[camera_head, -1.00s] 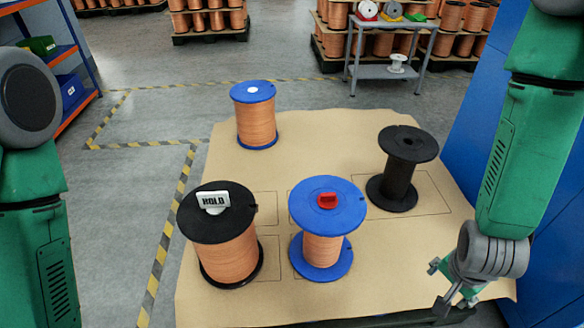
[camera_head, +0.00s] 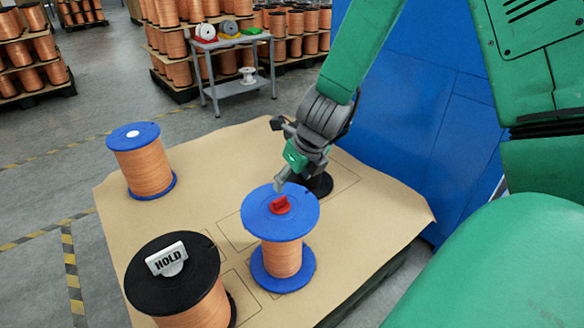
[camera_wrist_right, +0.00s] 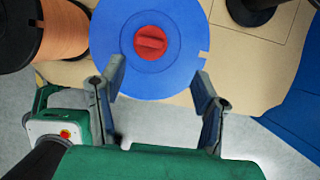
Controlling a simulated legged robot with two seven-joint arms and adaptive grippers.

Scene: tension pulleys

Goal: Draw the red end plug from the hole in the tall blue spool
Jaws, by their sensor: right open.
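The red end plug (camera_head: 280,205) sits in the middle of the top flange of the blue spool (camera_head: 262,228), which is wound with copper wire and stands upright on the brown sheet. My right gripper (camera_head: 284,184) is over the far edge of that flange, close to the plug and not touching it as far as I can see. In the right wrist view its fingers (camera_wrist_right: 160,80) are open and empty over the flange edge, and the plug (camera_wrist_right: 151,42) with its raised grip bar lies beyond the fingertips.
A black spool with a HOLD tag (camera_head: 170,262) stands at front left. Another blue-flanged spool (camera_head: 143,165) stands at back left. A black bare spool (camera_head: 321,186) is partly hidden behind my right gripper. A blue wall (camera_head: 420,110) bounds the right side.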

